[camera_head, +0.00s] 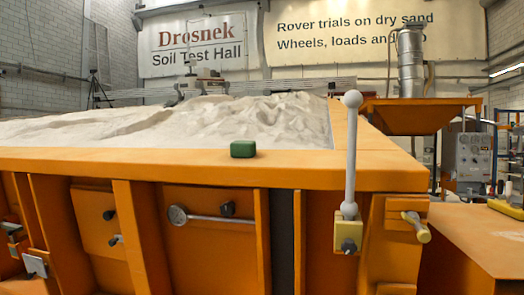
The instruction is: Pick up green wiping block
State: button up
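The green wiping block (243,149) is a small dark green box. It rests on the flat front rim of the orange sandbed (150,160), a little left of the middle of the view. Nothing covers it from this side. My gripper is not in view, so I cannot see where it is relative to the block.
Pale sand (220,122) lies heaped behind the rim. A grey lever with a ball top (351,155) stands at the front right, rising above the rim. A crank handle (416,226) sticks out beside it. The rim around the block is clear.

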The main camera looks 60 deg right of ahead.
aim_at(243, 149)
jog(key=z, duration=0.1)
jog(key=k, duration=0.7)
jog(key=u, duration=0.5)
